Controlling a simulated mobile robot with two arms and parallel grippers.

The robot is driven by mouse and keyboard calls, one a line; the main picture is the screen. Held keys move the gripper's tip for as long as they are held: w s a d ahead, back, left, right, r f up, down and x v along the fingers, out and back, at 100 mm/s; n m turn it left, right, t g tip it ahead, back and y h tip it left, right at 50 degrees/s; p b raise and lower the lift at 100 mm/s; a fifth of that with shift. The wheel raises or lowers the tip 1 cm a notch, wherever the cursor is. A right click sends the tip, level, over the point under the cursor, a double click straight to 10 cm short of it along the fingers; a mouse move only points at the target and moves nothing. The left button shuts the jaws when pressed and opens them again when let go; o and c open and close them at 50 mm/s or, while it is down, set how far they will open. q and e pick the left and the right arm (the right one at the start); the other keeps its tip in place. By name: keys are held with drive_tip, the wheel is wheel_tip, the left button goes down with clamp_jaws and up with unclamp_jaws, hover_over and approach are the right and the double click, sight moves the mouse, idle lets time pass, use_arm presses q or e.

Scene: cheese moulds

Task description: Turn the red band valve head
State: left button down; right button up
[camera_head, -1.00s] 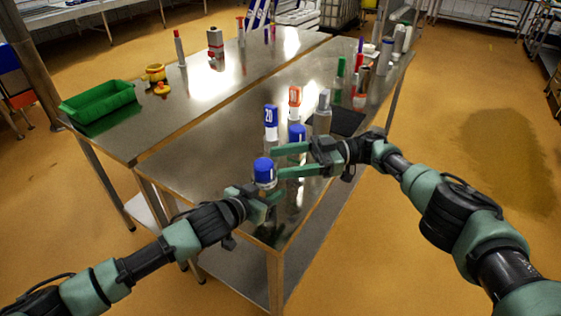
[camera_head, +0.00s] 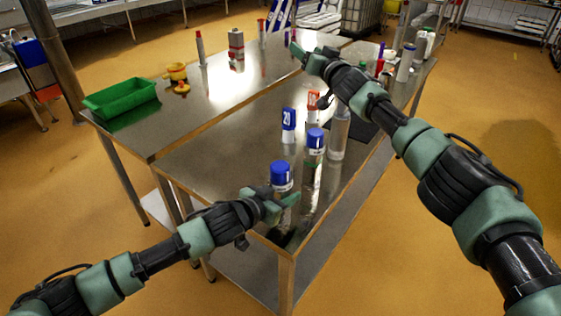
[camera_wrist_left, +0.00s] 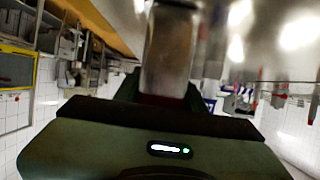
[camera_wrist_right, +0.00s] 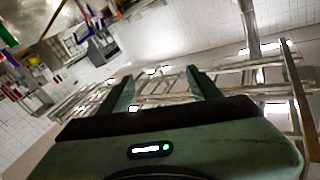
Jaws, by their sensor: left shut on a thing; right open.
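A grey cylindrical piece with a red band (camera_head: 236,46) stands upright toward the back of the table; I take it for the red band valve head. My right gripper (camera_head: 310,54) is open and empty, raised over the back right of the table, to the right of that piece and apart from it. Its two spread fingers show in the right wrist view (camera_wrist_right: 160,85). My left gripper (camera_head: 280,202) is shut on a blue-capped bottle (camera_head: 281,173) near the front corner. The bottle's shiny body fills the middle of the left wrist view (camera_wrist_left: 170,50).
A green bin (camera_head: 122,97) and yellow pieces (camera_head: 176,71) are at left. The left middle of the table is clear.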

drive_tip(key=m+h, duration=0.2)
drive_tip(key=g+h, duration=0.5)
drive_tip(key=g, duration=1.2)
hover_over(281, 165)
wheel_tip(281, 165, down, 4)
drive_tip(key=shift+m, duration=0.4)
wheel_tip(281, 165, down, 12)
